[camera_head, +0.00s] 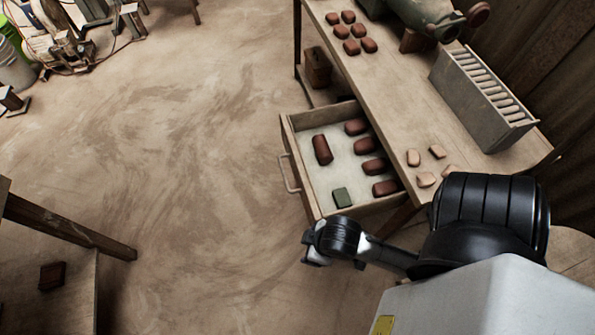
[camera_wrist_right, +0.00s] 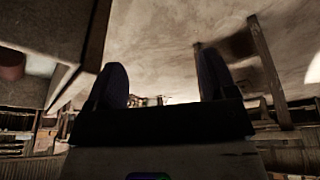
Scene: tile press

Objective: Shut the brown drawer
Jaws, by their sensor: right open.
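The brown drawer (camera_head: 292,138) is pulled out from under the wooden workbench (camera_head: 400,96). Its metal handle (camera_head: 287,174) is on its front panel, facing left. My right gripper (camera_head: 314,247) is just below the drawer's near front corner in the head view. Whether it touches the drawer is unclear. In the right wrist view the right gripper's fingers (camera_wrist_right: 162,85) are apart with nothing between them. My left gripper is out of view.
Several red-brown blocks (camera_head: 352,46) and pale pieces (camera_head: 426,180) lie on the workbench beside a grey slotted rack (camera_head: 478,98). A wooden table (camera_head: 60,300) stands at lower left. The floor (camera_head: 190,150) left of the drawer is clear.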

